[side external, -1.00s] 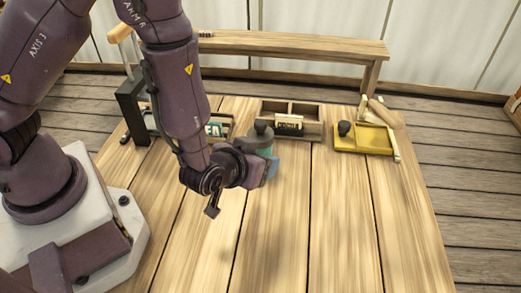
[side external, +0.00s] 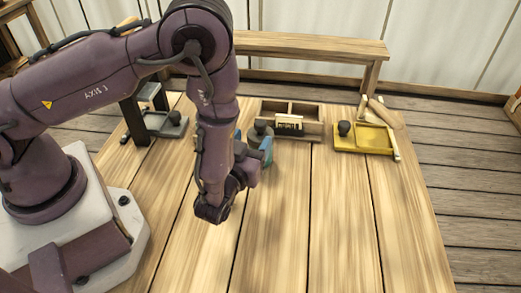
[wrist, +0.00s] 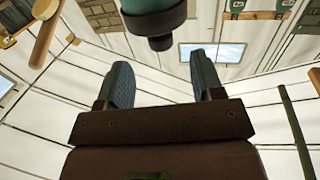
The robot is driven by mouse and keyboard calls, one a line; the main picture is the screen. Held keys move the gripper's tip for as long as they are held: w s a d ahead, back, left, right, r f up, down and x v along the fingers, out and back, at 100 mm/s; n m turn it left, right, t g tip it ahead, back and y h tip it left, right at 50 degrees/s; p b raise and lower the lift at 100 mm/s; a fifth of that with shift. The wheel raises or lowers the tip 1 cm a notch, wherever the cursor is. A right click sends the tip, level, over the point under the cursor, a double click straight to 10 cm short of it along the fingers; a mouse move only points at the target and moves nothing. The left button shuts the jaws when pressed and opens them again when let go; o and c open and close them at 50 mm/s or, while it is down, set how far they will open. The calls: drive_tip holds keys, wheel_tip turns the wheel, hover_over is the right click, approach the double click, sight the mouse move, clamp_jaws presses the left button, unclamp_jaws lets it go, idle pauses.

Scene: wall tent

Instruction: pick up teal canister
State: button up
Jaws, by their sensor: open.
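The teal canister (side external: 260,130) with a dark knobbed lid stands on the wooden table in front of the divided wooden box. In the side view its body is mostly hidden by my gripper (side external: 254,146). In the wrist view the canister (wrist: 153,20) shows at the top edge, lid pointing down in the picture, its teal body cut off. My gripper (wrist: 160,63) is open, with its two blue-grey fingers apart and nothing between them in the wrist view. The canister appears just past the fingertips; I cannot tell whether they touch it.
The divided wooden box (side external: 313,132) holds a dark labelled item. A yellow tray (side external: 350,149) with a dark knob-like object stands at right, beside wooden pieces. A black stand with a grey base (side external: 165,124) is at left. The table's front and right are clear.

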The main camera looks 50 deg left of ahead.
sight(258, 128)
drive_tip(key=x, duration=0.6)
drive_tip(key=shift+w+a, duration=0.15)
drive_tip(key=shift+c, duration=0.2)
drive_tip(key=shift+r, duration=0.1)
clamp_jaws()
